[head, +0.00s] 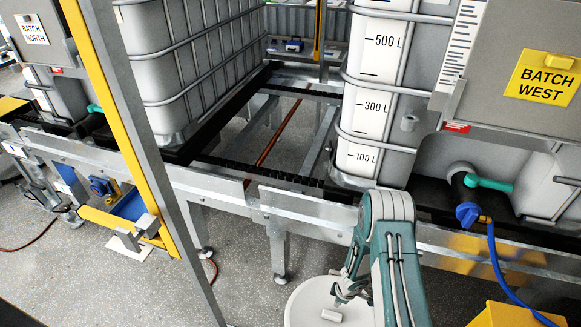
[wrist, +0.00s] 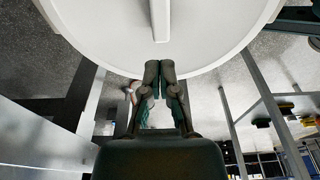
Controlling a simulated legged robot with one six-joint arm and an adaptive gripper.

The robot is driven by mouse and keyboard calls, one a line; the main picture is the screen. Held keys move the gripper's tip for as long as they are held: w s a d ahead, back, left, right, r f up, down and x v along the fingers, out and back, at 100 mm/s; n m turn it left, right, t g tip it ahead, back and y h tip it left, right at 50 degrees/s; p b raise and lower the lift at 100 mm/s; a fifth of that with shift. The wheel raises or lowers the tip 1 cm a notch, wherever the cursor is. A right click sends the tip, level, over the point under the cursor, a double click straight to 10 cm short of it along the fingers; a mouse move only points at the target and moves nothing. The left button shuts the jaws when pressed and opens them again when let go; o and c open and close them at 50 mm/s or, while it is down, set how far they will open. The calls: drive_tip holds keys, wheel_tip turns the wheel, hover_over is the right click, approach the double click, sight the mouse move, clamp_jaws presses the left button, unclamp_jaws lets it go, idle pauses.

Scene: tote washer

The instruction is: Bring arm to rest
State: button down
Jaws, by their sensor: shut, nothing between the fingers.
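My arm is folded at the bottom of the head view, in front of the metal frame. My gripper shows in the wrist view (wrist: 160,68), with its two dark fingers together and nothing between them. Past the fingertips is a large white round lid (wrist: 215,30) with a raised bar (wrist: 160,18). The fingertips overlap the lid's edge in the picture, and I cannot tell whether they touch it. In the head view a white round lid (head: 305,303) shows low down, partly hidden behind my arm.
Two caged white tanks stand on the frame, one at centre left (head: 185,60) and one at right (head: 375,85). A sign (head: 543,78) reads BATCH WEST. A blue hose (head: 497,265) hangs from a valve at right. A yellow-edged post (head: 125,130) stands at left. Grey floor (head: 245,265) is open between.

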drive_tip(key=shift+r, duration=0.3)
drive_tip(key=shift+r, duration=0.1)
drive_tip(key=w+d+r+m+t+h, duration=0.2)
drive_tip(key=w+r, duration=0.3)
drive_tip(key=r, duration=0.5)
drive_tip(key=w+d+r+m+t+h, duration=0.15)
drive_tip(key=w+r, duration=0.25)
drive_tip(key=r, duration=0.6)
drive_tip(key=s+d+r+m+t+h, duration=0.1)
drive_tip(key=d+r+m, duration=0.1)
drive_tip(key=r, duration=0.7)
drive_tip(key=s+d+r+m+t+h, duration=0.1)
drive_tip(key=r+m, duration=0.1)
drive_tip(key=r, duration=0.7)
drive_tip(key=s+r+m, duration=0.3)
drive_tip(key=s+r, duration=0.2)
drive_tip(key=r, duration=0.3)
drive_tip(key=s+a+r+m+y, duration=0.1)
drive_tip(key=s+a+r, duration=0.1)
drive_tip(key=s, duration=0.5)
drive_tip(key=s+a+r+m+y, duration=0.1)
drive_tip(key=s+a+r, duration=0.2)
drive_tip(key=s+r, duration=0.2)
drive_tip(key=s+a+r+m+y, duration=0.1)
drive_tip(key=s+a+r+m, duration=0.1)
drive_tip(key=s, duration=0.8)
drive_tip(key=shift+s+a+r+y, duration=0.15)
drive_tip(key=shift+s+r+y, duration=0.2)
drive_tip(key=shift+r, duration=0.4)
